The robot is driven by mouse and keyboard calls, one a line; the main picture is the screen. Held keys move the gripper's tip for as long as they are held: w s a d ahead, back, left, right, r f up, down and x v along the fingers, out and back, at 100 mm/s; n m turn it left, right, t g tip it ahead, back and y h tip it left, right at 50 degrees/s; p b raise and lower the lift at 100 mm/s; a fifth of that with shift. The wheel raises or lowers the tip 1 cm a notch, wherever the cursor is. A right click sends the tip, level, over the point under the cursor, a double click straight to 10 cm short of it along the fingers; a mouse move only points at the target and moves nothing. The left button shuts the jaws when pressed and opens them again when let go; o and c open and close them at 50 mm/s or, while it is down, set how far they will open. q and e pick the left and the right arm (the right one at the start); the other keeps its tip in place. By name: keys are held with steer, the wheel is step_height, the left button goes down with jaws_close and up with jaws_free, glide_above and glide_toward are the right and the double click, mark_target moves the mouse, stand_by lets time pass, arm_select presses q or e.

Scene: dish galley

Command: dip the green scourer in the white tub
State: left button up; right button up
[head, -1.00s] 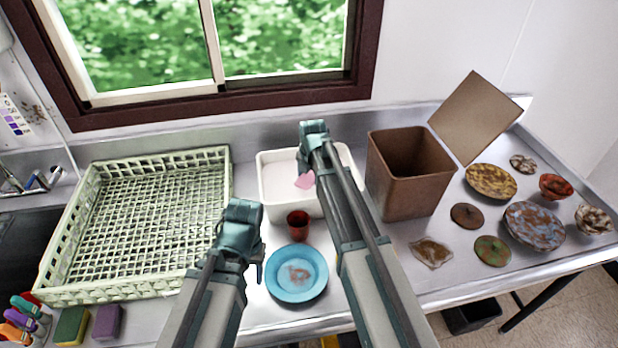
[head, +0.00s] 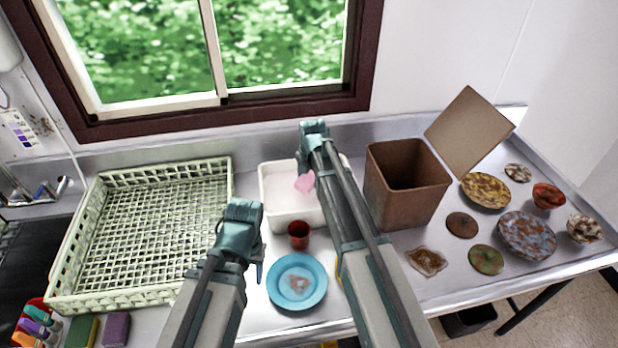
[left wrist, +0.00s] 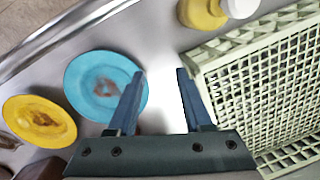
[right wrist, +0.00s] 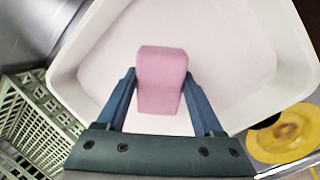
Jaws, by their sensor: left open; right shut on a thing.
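The white tub (head: 265,200) stands at the back of the counter and holds a pale, cloudy liquid or bottom; it also fills much of the right wrist view (right wrist: 285,85). My right gripper (right wrist: 159,76) is shut on a pink block-shaped sponge (right wrist: 161,80), held over the tub; I cannot tell whether it touches what is inside. The pink sponge shows in the head view too (head: 304,183). A green scourer with a yellow side (head: 82,331) lies at the bottom left, apart from both grippers. My left gripper (left wrist: 161,72) is open and empty above the counter.
A pale green rack (head: 70,255) is on the left. A purple sponge (head: 116,329) lies beside the green scourer. A red cup (head: 299,235) and blue plate (head: 298,283) stand before the tub. A brown bin (head: 405,185) is right of it, with several dirty dishes beyond.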

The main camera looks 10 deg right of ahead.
steer(key=shift+w+p+v, duration=0.25)
steer(key=shift+p+v, duration=0.7)
steer(key=shift+v, duration=0.1)
steer(key=shift+w+p+v, duration=0.25)
steer(key=shift+p+v, duration=0.7)
steer(key=shift+v, duration=0.05)
steer(key=shift+w+p+v, duration=0.25)
steer(key=shift+p+v, duration=0.7)
steer(key=shift+v, duration=0.1)
steer(key=shift+r, duration=0.15)
